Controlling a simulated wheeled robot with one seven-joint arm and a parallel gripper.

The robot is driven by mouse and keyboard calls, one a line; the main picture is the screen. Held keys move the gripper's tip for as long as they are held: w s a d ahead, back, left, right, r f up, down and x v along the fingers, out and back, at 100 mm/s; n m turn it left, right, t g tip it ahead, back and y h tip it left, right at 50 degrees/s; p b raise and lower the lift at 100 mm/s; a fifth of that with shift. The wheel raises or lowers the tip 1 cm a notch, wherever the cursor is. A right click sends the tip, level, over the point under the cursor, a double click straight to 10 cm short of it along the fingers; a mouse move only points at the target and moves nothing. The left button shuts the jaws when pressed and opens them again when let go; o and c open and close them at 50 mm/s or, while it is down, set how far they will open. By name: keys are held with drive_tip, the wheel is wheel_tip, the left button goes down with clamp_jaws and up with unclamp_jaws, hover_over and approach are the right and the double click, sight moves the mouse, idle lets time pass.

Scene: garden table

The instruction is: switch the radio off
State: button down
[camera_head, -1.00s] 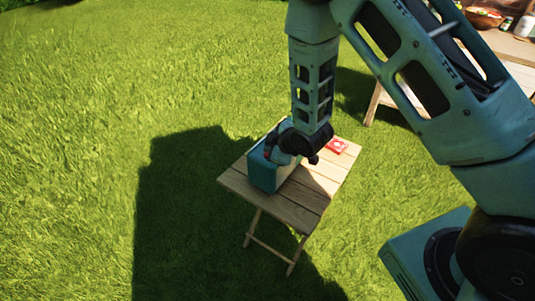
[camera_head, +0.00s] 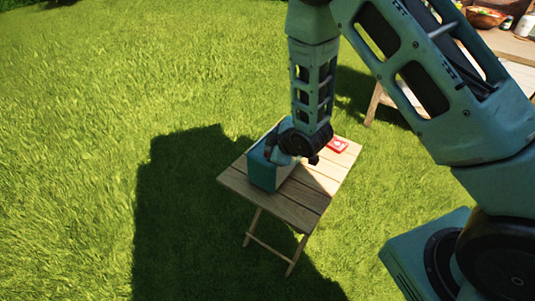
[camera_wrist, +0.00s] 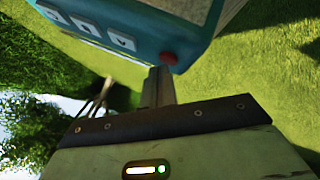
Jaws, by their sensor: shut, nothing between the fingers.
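The radio (camera_head: 262,173) is a teal box standing on the small wooden table (camera_head: 300,205), partly covered by my wrist in the head view. In the wrist view its teal body (camera_wrist: 150,30) fills the top, with a row of white buttons (camera_wrist: 85,28) and a round red button (camera_wrist: 168,58) near its lower corner. My gripper (camera_wrist: 159,72) is shut and empty, its tip right by the red button. I cannot tell whether it touches the button. In the head view my fingers are hidden behind the wrist.
A small red object (camera_head: 338,146) lies on the table's far right part. A larger wooden table (camera_head: 515,45) with a bowl (camera_head: 486,18) stands at the top right. Open grass surrounds the small table.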

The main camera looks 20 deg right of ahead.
drive_tip(key=shift+f, duration=0.15)
idle(0.6)
drive_tip(key=shift+r+p, duration=0.3)
drive_tip(key=shift+r, duration=0.2)
wheel_tip(320, 180, up, 6)
drive_tip(key=p, duration=0.4)
idle(0.3)
